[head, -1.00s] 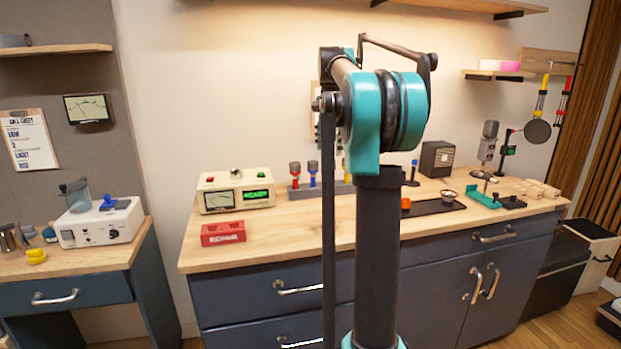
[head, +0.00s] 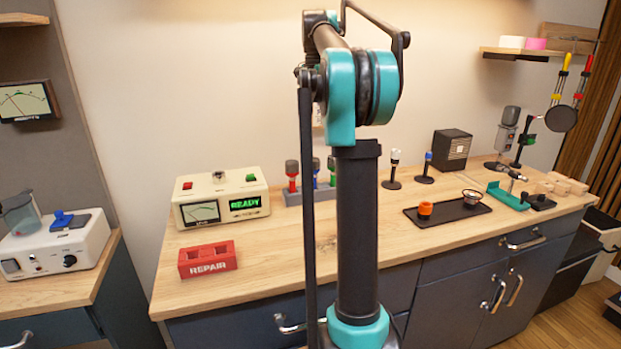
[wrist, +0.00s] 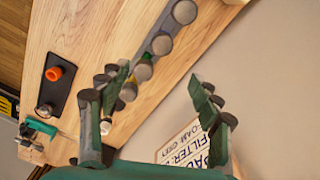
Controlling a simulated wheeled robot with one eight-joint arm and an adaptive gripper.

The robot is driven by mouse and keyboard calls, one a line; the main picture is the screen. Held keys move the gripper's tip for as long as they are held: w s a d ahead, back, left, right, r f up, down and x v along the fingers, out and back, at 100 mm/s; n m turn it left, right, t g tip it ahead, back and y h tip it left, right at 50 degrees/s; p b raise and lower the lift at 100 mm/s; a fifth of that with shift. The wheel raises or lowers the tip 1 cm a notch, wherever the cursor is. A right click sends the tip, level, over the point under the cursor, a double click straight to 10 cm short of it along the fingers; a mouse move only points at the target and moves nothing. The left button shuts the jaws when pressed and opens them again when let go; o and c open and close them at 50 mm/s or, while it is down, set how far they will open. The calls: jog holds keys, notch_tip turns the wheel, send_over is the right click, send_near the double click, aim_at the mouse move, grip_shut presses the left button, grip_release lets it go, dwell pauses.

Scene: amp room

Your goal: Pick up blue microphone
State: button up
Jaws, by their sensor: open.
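A grey rack (head: 304,197) on the wooden counter holds upright microphones. A red-bodied microphone (head: 291,176) is at its left, and a blue-bodied microphone (head: 315,171) stands to its right. A green one (head: 332,170) is partly hidden by my arm. A second blue-marked item (head: 427,168) stands on a round base further right. In the wrist view, the rack (wrist: 150,43) shows from above with several round grey heads; I cannot tell which is blue. My gripper (wrist: 160,88) is open and empty, its fingers above the counter and wall side. It does not show in the head view.
A cream meter box (head: 221,198) reading READY and a red REPAIR block (head: 207,260) stand left of the rack. A black tray (head: 447,212) with an orange cup (head: 425,209) lies to the right. A printed sign (wrist: 187,145) is near the right finger.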

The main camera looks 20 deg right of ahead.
aim_at(314, 159)
notch_tip(314, 159, down, 12)
jog(key=shift+r, duration=0.2)
jog(key=shift+w+a+f, duration=0.15)
jog(key=shift+f, duration=2.45)
jog(key=shift+c, duration=0.6)
grip_shut()
